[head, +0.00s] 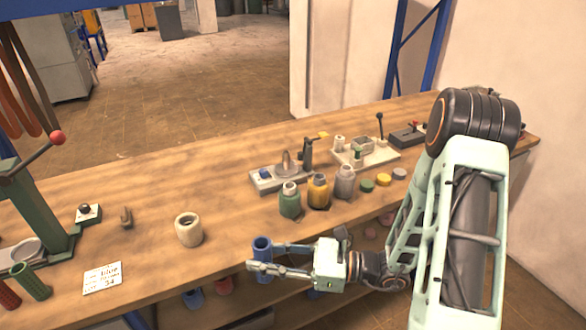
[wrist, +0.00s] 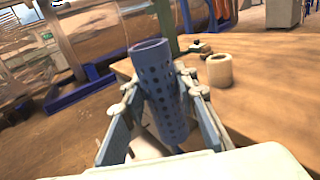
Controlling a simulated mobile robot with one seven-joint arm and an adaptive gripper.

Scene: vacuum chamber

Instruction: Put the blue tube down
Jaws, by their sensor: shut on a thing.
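The blue tube (head: 262,247) is a hollow cylinder with rows of small holes, held roughly upright at the front edge of the wooden bench in the head view. It also shows in the middle of the wrist view (wrist: 152,75), open end up. My gripper (head: 263,257) is shut on the tube, with one finger on each side. In the head view the tube overlaps the bench's front edge. I cannot tell whether its bottom touches anything.
A cream cup (head: 189,231) stands on the wooden bench (head: 150,210) left of the tube. A written card (head: 103,278) lies at the left front. Bench top is clear between cup and bottles.

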